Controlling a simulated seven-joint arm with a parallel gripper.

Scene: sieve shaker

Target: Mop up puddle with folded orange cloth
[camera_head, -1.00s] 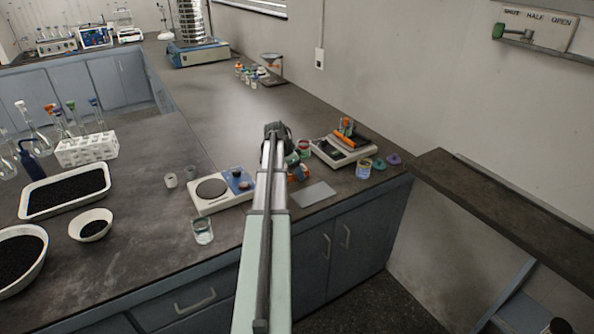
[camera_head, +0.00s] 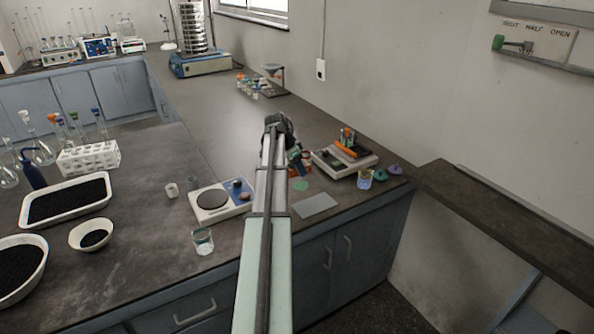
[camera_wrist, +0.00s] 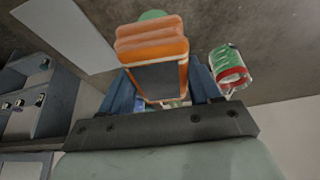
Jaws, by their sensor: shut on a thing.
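My gripper (camera_wrist: 160,82) is shut on the folded orange cloth (camera_wrist: 152,42), which sits between its blue fingers in the wrist view. In the head view the cloth (camera_head: 306,159) shows only in part beside my arm. A flat green round patch (camera_head: 300,185), which looks like the puddle, lies on the dark bench in front of the gripper. In the wrist view the patch (camera_wrist: 152,14) shows just past the cloth's edge, partly hidden by it. I cannot tell whether the cloth touches the bench.
A jar with red and green (camera_wrist: 230,68) stands close beside the gripper. A grey-white flat sheet (camera_head: 315,205) lies near the bench edge. A hotplate (camera_head: 218,203) and beaker (camera_head: 203,241) are to the left, a balance (camera_head: 345,160) to the right. Bench behind is mostly clear.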

